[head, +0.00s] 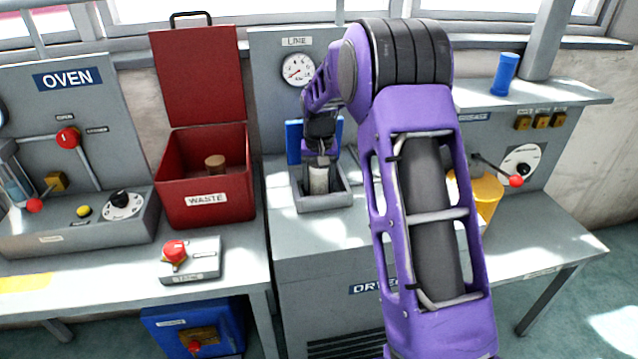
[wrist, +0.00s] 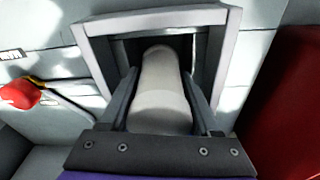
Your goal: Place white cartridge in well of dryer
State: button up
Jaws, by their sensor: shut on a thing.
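The white cartridge (head: 319,180) is held upright in my gripper (head: 319,165), whose two fingers close on its sides. In the wrist view the cartridge (wrist: 160,90) lies between the fingers (wrist: 165,105), with its far end inside the square grey frame of the well (wrist: 85,50). The dryer (head: 300,240) is the grey cabinet in the middle, and its well (head: 325,204) is a raised square rim on top. The cartridge's lower end is hidden by the front rim in the head view, so I cannot tell whether it touches the bottom.
A blue plate (head: 293,140) stands behind the well. The open red waste bin (head: 205,200) is close on the left, with a brown piece inside. A yellow container (head: 488,195) and a red-knobbed lever (head: 516,181) are on the right. My arm hides part of the dryer top.

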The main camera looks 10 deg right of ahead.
jog(key=shift+f+b, duration=0.35)
jog(key=shift+f, duration=0.3)
jog(key=o, duration=1.5)
jog(key=shift+c, duration=0.2)
jog(key=shift+w+r+p, duration=0.1)
jog(key=shift+r+p, duration=0.25)
jog(key=shift+r, duration=0.15)
jog(key=r, duration=0.4)
jog(key=s+r+p, duration=0.1)
jog(key=r, duration=0.7)
jog(key=shift+s+a+r, duration=0.15)
jog(key=shift+s, duration=0.15)
